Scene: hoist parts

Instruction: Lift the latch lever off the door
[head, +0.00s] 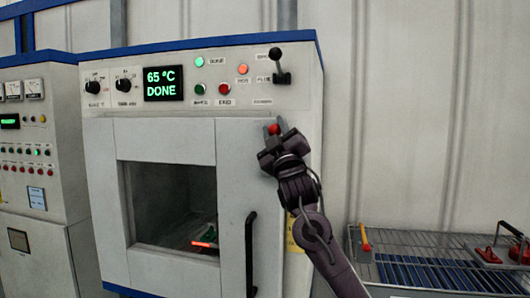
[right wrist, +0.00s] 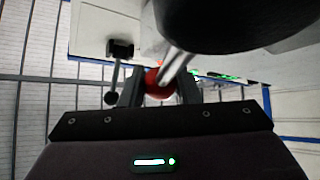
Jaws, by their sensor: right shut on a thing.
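The latch lever shows as a red ball knob (head: 274,129) at the upper right of the oven door (head: 160,141). In the right wrist view the knob (right wrist: 157,84) sits between the fingertips, with a pale metal rod (right wrist: 174,66) running up from it. My right gripper (head: 275,127) is shut on this knob, in front of the door's upper right corner. Its body and arm hide the rest of the lever in the head view. The door looks closed, with a black handle (head: 251,254) on its right side. My left gripper is not in view.
A control panel with a "65 °C DONE" display (head: 163,83) and a black ball-topped lever (head: 277,68) is just above my gripper. A wire rack (head: 420,246) with red-handled items (head: 489,255) stands at the right. A second cabinet (head: 36,150) stands left.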

